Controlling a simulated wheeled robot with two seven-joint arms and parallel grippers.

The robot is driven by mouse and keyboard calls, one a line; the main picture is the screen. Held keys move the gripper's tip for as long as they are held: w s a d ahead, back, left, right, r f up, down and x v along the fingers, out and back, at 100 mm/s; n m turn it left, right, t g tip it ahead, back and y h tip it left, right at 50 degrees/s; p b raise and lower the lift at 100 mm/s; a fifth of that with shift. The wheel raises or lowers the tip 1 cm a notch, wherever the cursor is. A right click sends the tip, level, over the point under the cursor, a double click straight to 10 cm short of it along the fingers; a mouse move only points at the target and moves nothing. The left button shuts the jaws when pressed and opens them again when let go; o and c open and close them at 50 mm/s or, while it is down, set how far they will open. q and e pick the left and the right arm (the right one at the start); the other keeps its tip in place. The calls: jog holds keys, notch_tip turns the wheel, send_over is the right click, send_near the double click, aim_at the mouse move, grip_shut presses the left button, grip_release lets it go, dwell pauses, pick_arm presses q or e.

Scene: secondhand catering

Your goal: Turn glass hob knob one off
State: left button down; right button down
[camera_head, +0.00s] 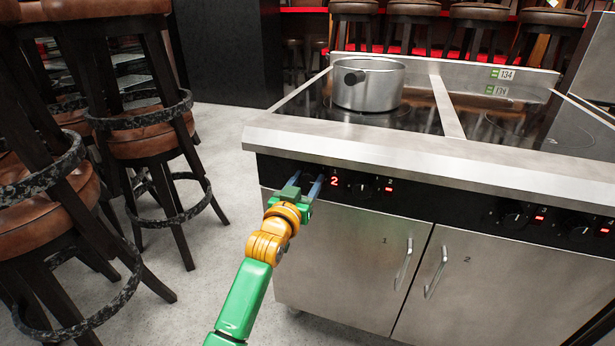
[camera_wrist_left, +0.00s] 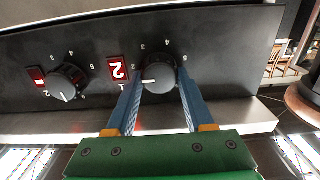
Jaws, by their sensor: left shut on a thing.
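The hob's front control panel (camera_head: 450,205) is dark, with round black knobs. My left gripper (camera_head: 304,188) reaches the leftmost knob from the front. In the left wrist view the gripper (camera_wrist_left: 158,88) has one finger on each side of that dark knob (camera_wrist_left: 161,70), shut on it. The knob's white pointer line faces left in that view, and printed numbers ring it. A red display beside it reads 2 (camera_wrist_left: 118,70); it also shows in the head view (camera_head: 334,181). In the head view the gripper hides this knob.
A second knob (camera_wrist_left: 66,82) with a small lit display sits beside the first. A steel pot (camera_head: 368,86) stands on the left glass hob (camera_head: 425,118). Cabinet doors (camera_head: 340,255) with handles are below. Bar stools (camera_head: 160,140) stand at the left, with bare floor between.

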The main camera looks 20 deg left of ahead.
pick_arm(q)
jog(key=shift+r+n+p, duration=0.2)
jog(key=shift+n+p, duration=0.45)
jog(key=shift+n, duration=0.25)
jog(key=shift+n+p, duration=0.3)
jog(key=shift+n, duration=0.2)
jog(key=n+p, duration=0.1)
jog(key=n, duration=0.1)
jog(key=shift+a+f+n, duration=0.1)
jog(key=shift+n, duration=0.3)
jog(key=n+p, duration=0.1)
jog(key=n, duration=0.1)
jog(key=shift+n, duration=0.3)
jog(key=n, duration=0.2)
jog(key=n+p, duration=0.1)
jog(key=n, duration=0.1)
jog(key=shift+a+f+n, duration=0.1)
jog(key=shift+f+n, duration=0.1)
jog(key=shift+n, duration=0.1)
jog(key=shift+f+n+p, duration=0.1)
jog(key=shift+n+p, duration=0.4)
jog(key=shift+n, duration=2)
pick_arm(e)
notch_tip(320, 180, up, 6)
jog(key=shift+a+r, duration=0.2)
jog(key=shift+a, duration=0.05)
jog(key=shift+s, duration=0.1)
